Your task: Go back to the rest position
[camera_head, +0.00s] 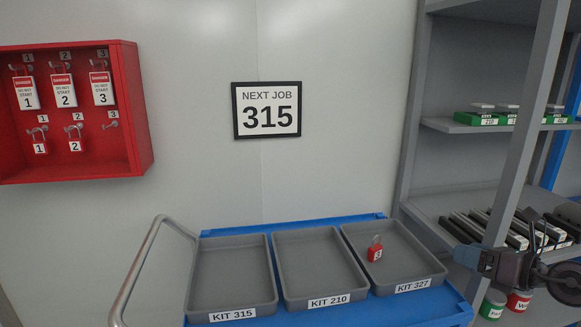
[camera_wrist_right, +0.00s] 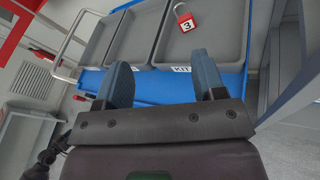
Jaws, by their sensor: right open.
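My right gripper (camera_head: 467,256) is at the right of the head view, in front of the shelf and to the right of the trolley. In the right wrist view its two blue fingers (camera_wrist_right: 163,85) are apart with nothing between them. A red padlock marked 3 (camera_head: 375,249) lies in the tray labelled KIT 327 (camera_head: 350,232). The padlock also shows in the right wrist view (camera_wrist_right: 185,20), beyond the fingers and clear of them. My left gripper is in neither view.
A blue trolley (camera_head: 330,315) also carries trays KIT 210 (camera_head: 282,245) and KIT 315 (camera_head: 205,255), both empty. A red lockout cabinet (camera_head: 140,110) and a sign reading NEXT JOB 315 (camera_head: 267,110) are on the wall. A grey shelf (camera_head: 440,205) stands close by my right arm.

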